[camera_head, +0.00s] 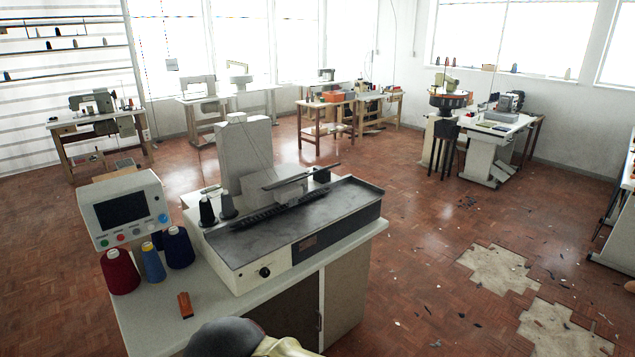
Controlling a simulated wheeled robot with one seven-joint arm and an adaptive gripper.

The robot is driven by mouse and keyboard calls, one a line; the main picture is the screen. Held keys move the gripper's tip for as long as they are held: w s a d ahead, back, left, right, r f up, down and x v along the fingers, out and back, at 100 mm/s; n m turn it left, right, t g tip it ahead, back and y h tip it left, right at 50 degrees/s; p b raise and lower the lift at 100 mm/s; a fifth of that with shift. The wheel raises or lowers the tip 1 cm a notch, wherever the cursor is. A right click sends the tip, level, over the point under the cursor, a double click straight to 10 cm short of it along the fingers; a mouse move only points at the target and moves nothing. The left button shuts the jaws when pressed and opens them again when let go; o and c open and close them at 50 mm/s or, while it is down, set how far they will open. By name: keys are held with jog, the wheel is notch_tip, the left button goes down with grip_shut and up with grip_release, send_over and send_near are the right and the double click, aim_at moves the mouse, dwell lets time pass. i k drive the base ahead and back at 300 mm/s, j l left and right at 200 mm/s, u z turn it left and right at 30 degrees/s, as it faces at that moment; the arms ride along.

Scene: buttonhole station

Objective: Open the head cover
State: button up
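The buttonhole machine (288,232) stands on a white cabinet table in the near middle. A tall light-grey upright housing (244,150) rises at its back and looks like the machine's head; I cannot tell which panel is the head cover. No opened cover shows on it. A pale block (288,190) with a dark bar (300,177) sits in front of the housing, above the dark bed. A rounded dark and cream part of my arm shows at the bottom edge. My gripper's fingers are not in view.
A control panel (122,209) stands left of the machine. Red (119,272), blue (152,262) and navy (178,248) thread cones and a small orange-brown item (185,305) are on the table. Debris and bare floor patches (498,269) lie right.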

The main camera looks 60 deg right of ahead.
aim_at(259, 181)
jog(key=z, duration=1.7)
jog(key=i+l+u, duration=0.1)
jog(key=i+u, duration=0.25)
jog(key=i, duration=0.95)
